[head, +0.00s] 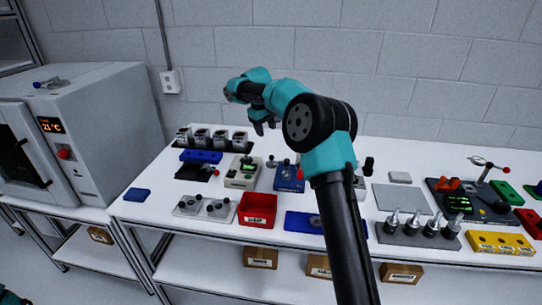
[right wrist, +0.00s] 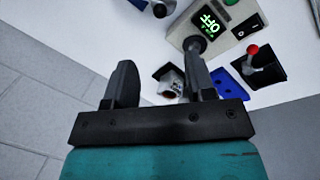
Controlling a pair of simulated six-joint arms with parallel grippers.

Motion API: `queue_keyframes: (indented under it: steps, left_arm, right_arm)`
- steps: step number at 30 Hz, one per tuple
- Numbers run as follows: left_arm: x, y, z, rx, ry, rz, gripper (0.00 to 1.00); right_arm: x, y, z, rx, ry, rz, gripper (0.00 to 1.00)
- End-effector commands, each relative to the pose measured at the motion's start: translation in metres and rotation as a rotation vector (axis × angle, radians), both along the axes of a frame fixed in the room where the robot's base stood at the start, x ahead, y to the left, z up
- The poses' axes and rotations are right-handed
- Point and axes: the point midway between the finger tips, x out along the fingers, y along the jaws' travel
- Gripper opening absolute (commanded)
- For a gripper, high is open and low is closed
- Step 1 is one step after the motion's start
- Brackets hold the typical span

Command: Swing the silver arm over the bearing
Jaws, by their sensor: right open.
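A thin silver arm (head: 483,161) with a red ball at its end stands on a post over a dark station (head: 470,203) at the right of the table. A bearing is too small to make out there. My right gripper (head: 265,123) is raised above the back of the table, left of centre and far from that station. In the right wrist view the right gripper (right wrist: 160,63) is open, with nothing between its fingers.
Below the right gripper are a box with a green display (head: 243,172), a blue block (head: 201,156) and a blue fixture (head: 289,179). A red bin (head: 257,210), a rack of silver pegs (head: 418,232) and a yellow block (head: 499,243) stand in front. My right arm hides the table's middle.

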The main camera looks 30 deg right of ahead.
Motion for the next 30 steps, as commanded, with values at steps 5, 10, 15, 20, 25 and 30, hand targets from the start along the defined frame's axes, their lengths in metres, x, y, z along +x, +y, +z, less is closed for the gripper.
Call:
queue_keyframes:
  steps: [5,10,15,20,25,30]
  left_arm:
    - [0.000,0.000,0.000,0.000,0.000,0.000,0.43]
    - [0.000,0.000,0.000,0.000,0.000,0.000,0.43]
    - [0.000,0.000,0.000,0.000,0.000,0.000,0.43]
    - [0.000,0.000,0.000,0.000,0.000,0.000,0.43]
    - [0.000,0.000,0.000,0.000,0.000,0.000,0.43]
    - [0.000,0.000,0.000,0.000,0.000,0.000,0.43]
  right_arm:
    - [0.000,-0.007,-0.032,0.000,0.003,-0.001,0.50]
    - [0.001,-0.012,-0.061,0.000,0.003,0.000,0.50]
    - [0.002,-0.017,-0.089,0.001,0.002,0.000,0.50]
    - [0.003,-0.022,-0.113,0.000,0.003,0.000,0.50]
    - [0.004,-0.024,-0.128,0.000,0.001,0.001,0.50]
    - [0.004,-0.025,-0.131,0.000,-0.001,0.001,0.50]
